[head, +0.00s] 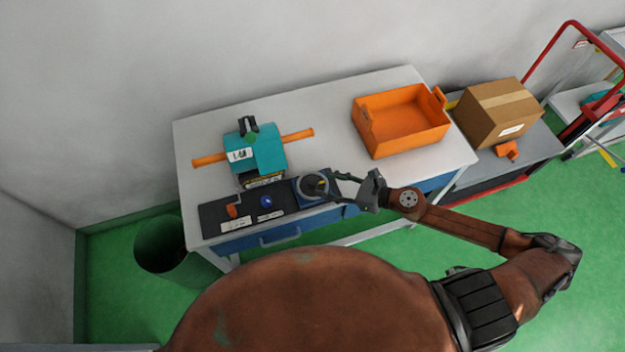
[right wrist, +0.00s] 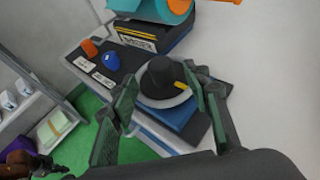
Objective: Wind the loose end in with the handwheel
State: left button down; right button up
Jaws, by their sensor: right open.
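The handwheel (head: 312,188) has a pale grey rim, a dark hub and a yellow mark, and sits on a blue block at the right end of the dark control panel. It also shows in the right wrist view (right wrist: 162,78). My right gripper (head: 336,181) is open at the wheel's right side; in the right wrist view its fingers (right wrist: 160,82) frame the wheel, and I cannot tell whether they touch it. The teal machine (head: 262,148) with an orange bar through it stands behind the panel. I cannot make out a loose end.
The panel (head: 212,216) also carries an orange lever (head: 232,211) and a blue knob (head: 266,201). An orange crate (head: 405,145) stands on the table at right, with a cardboard box (head: 497,112) beyond. A dark green bin (head: 160,245) stands on the floor at left.

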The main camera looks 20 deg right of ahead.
aim_at(315, 181)
jog(key=p+x, duration=0.1)
jog(key=x, duration=0.5)
jog(key=shift+w+a, duration=0.15)
jog(key=shift+a, duration=0.05)
jog(key=shift+c, duration=0.3)
jog(key=c, duration=1.1)
